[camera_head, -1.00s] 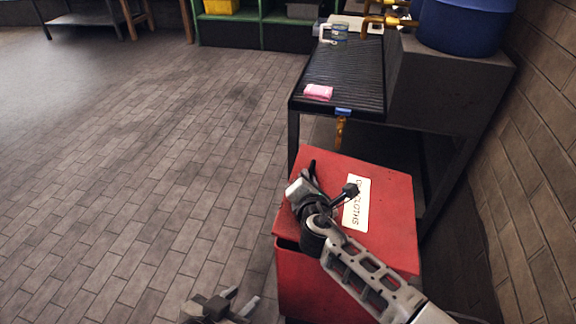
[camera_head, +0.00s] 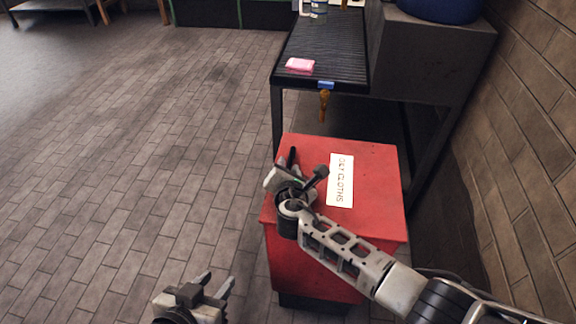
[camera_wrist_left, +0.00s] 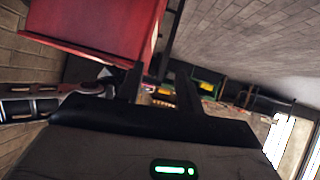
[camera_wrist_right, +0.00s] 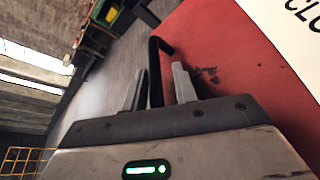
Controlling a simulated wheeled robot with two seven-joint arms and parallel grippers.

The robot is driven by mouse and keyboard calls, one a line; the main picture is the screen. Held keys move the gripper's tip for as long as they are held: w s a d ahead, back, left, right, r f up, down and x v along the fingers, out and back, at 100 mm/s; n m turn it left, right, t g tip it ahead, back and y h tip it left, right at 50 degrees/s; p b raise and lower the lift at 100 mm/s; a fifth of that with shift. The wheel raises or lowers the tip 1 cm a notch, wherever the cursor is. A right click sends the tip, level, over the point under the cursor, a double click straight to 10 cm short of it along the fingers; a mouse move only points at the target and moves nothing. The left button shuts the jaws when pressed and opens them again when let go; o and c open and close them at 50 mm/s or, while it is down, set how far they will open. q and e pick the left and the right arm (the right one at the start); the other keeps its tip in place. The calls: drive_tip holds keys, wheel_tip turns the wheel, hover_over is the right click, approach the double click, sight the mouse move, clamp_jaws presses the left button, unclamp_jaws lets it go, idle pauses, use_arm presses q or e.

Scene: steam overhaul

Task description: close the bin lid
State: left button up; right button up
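The red bin (camera_head: 315,275) stands below the bench end. Its red lid (camera_head: 375,165), with a white cloths label (camera_head: 341,180), lies down over the top, and I see no clear gap. My right gripper (camera_head: 279,178) is at the lid's left edge. In the right wrist view its fingers (camera_wrist_right: 160,70) stand apart on either side of a black bent handle (camera_wrist_right: 156,65) beside the red lid surface (camera_wrist_right: 235,55), with a gap to one finger. My left gripper (camera_head: 215,280) is open and empty, low over the floor left of the bin. The left wrist view shows the bin's side (camera_wrist_left: 95,25).
A brick wall (camera_head: 520,130) is on the right. The tiled floor (camera_head: 130,170) on the left is clear.

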use_arm(q)
drive_tip(key=shift+f, duration=0.15)
use_arm(e)
drive_tip(key=shift+s+r, duration=0.1)
use_arm(q)
drive_tip(key=p, duration=0.1)
drive_tip(key=r+p, duration=0.1)
drive_tip(key=p, duration=0.1)
drive_tip(key=shift+s+a+m, duration=0.15)
drive_tip(key=shift+a+m, duration=0.15)
drive_tip(key=shift+a, duration=0.05)
use_arm(e)
drive_tip(key=v, duration=1.5)
drive_tip(key=shift+s, duration=0.3)
